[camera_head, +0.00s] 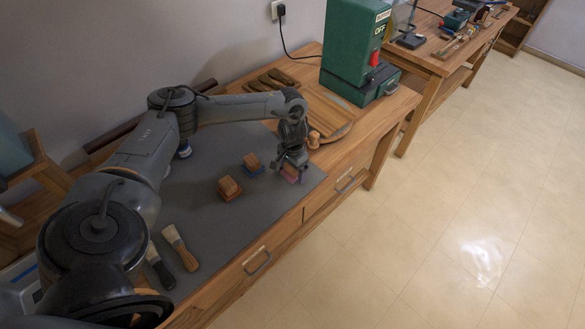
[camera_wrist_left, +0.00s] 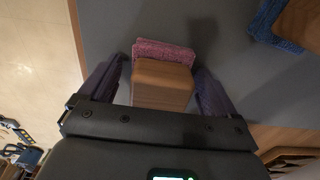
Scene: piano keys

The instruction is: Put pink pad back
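The pink pad (camera_wrist_left: 165,48) has a wooden block handle (camera_wrist_left: 160,85) on its back. In the head view the pink pad (camera_head: 290,179) is near the right front part of the grey mat (camera_head: 215,234), partly hidden under my left gripper (camera_head: 289,168). In the left wrist view, my left gripper (camera_wrist_left: 160,88) has one finger on each side of the wooden block, with gaps between block and fingers. It is open and not gripping. My right gripper is not in view.
A blue pad with a wooden block (camera_head: 253,163) and an orange-brown pad with a block (camera_head: 229,188) stand left of the gripper. Two brushes (camera_head: 179,247) lie nearer the front. A round wooden board (camera_head: 327,112) and a green machine (camera_head: 354,50) stand behind.

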